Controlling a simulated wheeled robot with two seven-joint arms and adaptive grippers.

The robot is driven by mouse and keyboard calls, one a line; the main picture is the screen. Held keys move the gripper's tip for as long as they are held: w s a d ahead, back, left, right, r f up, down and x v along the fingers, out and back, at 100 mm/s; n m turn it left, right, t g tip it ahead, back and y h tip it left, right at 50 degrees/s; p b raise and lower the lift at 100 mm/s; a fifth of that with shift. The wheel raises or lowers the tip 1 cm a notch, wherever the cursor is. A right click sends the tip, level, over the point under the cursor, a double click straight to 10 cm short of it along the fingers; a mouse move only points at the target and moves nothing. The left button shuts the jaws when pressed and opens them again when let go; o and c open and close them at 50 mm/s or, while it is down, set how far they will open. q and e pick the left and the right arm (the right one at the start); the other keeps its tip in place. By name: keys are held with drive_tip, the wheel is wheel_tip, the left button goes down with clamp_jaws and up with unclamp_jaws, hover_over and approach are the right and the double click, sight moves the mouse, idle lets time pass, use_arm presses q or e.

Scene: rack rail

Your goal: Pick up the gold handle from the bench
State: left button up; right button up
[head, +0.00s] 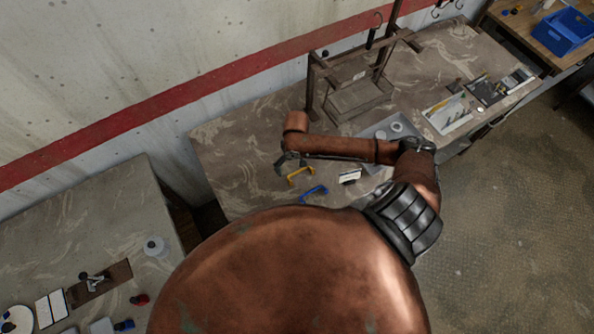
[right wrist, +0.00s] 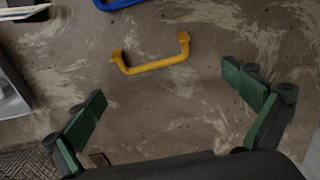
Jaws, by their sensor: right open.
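The gold handle (head: 301,176) lies on the stone-patterned bench (head: 235,160), next to the blue handle (head: 313,193). In the right wrist view the gold handle (right wrist: 153,67) is a U-shaped bar lying flat, with its two ends toward the top of the picture. My right gripper (head: 284,165) is close beside it in the head view. In the right wrist view my right gripper (right wrist: 168,104) is open and empty, its green-padded fingers wide apart. The handle lies beyond the fingertips, roughly between their lines, untouched. My left gripper is out of view.
A brown metal rack (head: 311,95) stands on the bench behind my right arm. A white-topped block (head: 350,176) and a grey tray (head: 378,131) are to the right of the handles. A second bench (head: 75,225) with small parts is at lower left.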

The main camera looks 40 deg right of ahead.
sight(300, 176)
drive_tip(key=f, duration=0.1)
drive_tip(key=s+f, duration=0.1)
drive_tip(key=f, duration=0.1)
drive_tip(key=shift+s+d+p, duration=0.15)
drive_tip(key=shift+d+p, duration=0.2)
drive_tip(key=shift+d, duration=0.05)
wheel_tip(300, 176, down, 2)
drive_tip(key=shift+f, duration=0.5)
drive_tip(key=c, duration=1)
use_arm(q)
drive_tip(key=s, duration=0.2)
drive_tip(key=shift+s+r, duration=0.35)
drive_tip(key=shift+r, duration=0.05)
use_arm(e)
drive_tip(key=shift+c, duration=0.4)
